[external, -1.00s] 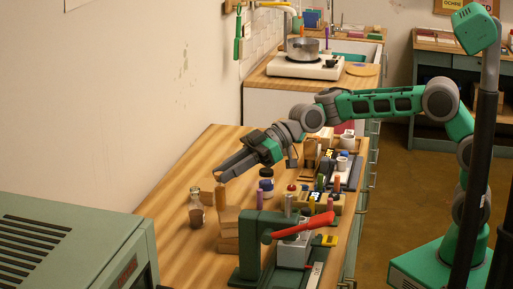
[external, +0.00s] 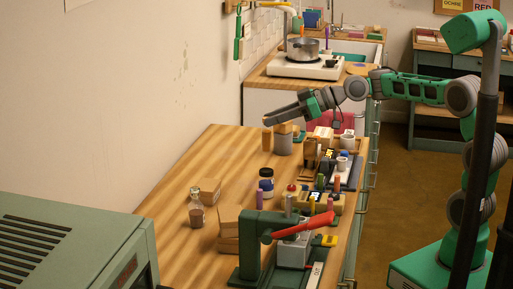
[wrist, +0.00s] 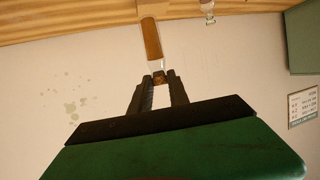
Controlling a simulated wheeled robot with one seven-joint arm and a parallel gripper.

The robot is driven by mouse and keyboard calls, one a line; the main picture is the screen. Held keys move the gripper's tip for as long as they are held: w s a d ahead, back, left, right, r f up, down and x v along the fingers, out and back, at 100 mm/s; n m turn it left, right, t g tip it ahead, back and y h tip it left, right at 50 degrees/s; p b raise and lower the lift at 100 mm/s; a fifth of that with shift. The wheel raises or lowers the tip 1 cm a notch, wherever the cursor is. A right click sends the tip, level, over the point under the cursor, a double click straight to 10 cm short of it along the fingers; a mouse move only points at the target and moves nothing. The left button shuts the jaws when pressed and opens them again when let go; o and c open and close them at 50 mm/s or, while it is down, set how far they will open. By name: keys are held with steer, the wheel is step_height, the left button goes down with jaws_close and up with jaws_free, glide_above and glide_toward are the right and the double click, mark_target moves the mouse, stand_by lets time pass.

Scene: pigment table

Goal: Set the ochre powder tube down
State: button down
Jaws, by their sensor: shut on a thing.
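The ochre powder tube (wrist: 152,42) is a slim orange-brown tube with a clear end. My gripper (wrist: 159,78) is shut on that clear end, and the rest of the tube points away toward the table edge in the wrist view. In the external view my gripper (external: 267,122) is over the far part of the wooden table, left of a grey cylinder (external: 284,145). The tube (external: 268,137) hangs below the fingertips, partly hard to tell from the things behind it. I cannot tell whether its lower end touches the table.
A dark blue jar (external: 266,182), a rack of coloured tubes (external: 318,200) and a green press with a red lever (external: 252,245) are nearer or right.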

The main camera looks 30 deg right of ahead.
steer(key=w+d+f+m, duration=0.1)
steer(key=d, duration=0.4)
steer(key=w+a+f+p, duration=0.1)
steer(key=w+a+f, duration=0.2)
steer(key=w+f, duration=0.3)
steer(key=w+a+f+p, duration=0.1)
steer(key=w+a+f, duration=0.1)
steer(key=w+f, duration=0.4)
steer(key=shift+w+a+f+t+h+p, duration=0.3)
steer(key=shift+w+a+f+h+p, duration=0.1)
steer(key=shift+f, duration=0.3)
steer(key=shift+f+b, duration=0.2)
steer(key=shift+b, duration=0.1)
steer(key=c, duration=1.3)
jaws_free()
steer(key=shift+o, duration=0.2)
